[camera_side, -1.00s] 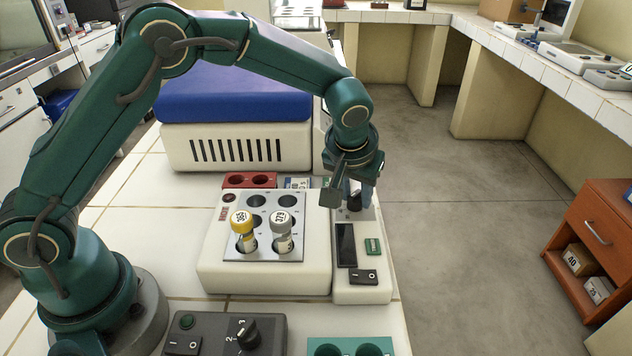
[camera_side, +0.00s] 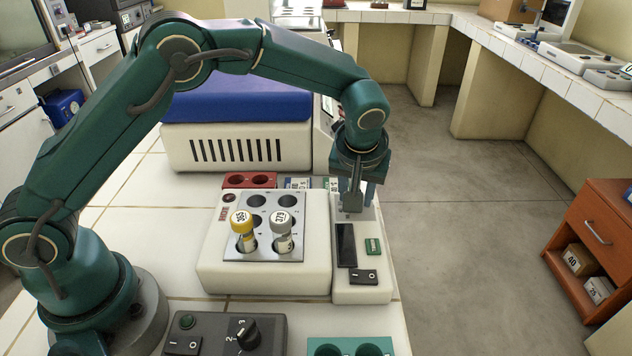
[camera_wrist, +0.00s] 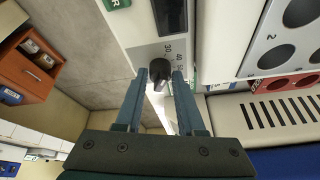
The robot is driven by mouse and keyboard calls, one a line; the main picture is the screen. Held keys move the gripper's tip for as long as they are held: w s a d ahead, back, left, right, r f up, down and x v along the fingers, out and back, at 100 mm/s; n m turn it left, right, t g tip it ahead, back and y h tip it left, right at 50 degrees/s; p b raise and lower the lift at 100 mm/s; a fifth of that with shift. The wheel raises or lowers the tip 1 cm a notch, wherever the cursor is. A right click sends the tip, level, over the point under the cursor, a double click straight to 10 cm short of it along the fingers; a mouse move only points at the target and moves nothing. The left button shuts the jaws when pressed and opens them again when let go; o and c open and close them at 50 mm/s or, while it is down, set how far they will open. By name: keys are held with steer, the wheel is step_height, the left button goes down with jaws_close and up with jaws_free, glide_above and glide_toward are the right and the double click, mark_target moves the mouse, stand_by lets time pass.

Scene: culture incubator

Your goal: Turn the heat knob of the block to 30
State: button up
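The heat block (camera_side: 212,265) is a white unit with a metal well plate, and a control panel (camera_side: 362,292) runs along its right side. The dark heat knob (camera_wrist: 157,67) is on this panel in the wrist view, near printed marks 30, 40 and 50. I cannot tell which mark it points to. My gripper (camera_wrist: 161,73) points down at the panel's far end. Its two fingers are apart, with the knob between or just beyond their tips; contact is not clear. In the side view my gripper (camera_side: 354,208) hides the knob.
A yellow-capped vial (camera_side: 242,222) and a grey-capped vial (camera_side: 282,222) stand in the plate. The panel has a dark display (camera_side: 346,245), a green label (camera_side: 373,246) and a rocker switch (camera_side: 364,276). A red rack (camera_side: 249,180) is behind; another knob box (camera_side: 215,335) is in front.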

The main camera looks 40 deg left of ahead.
steer(key=shift+o, duration=1.2)
steer(key=shift+v, duration=2.6)
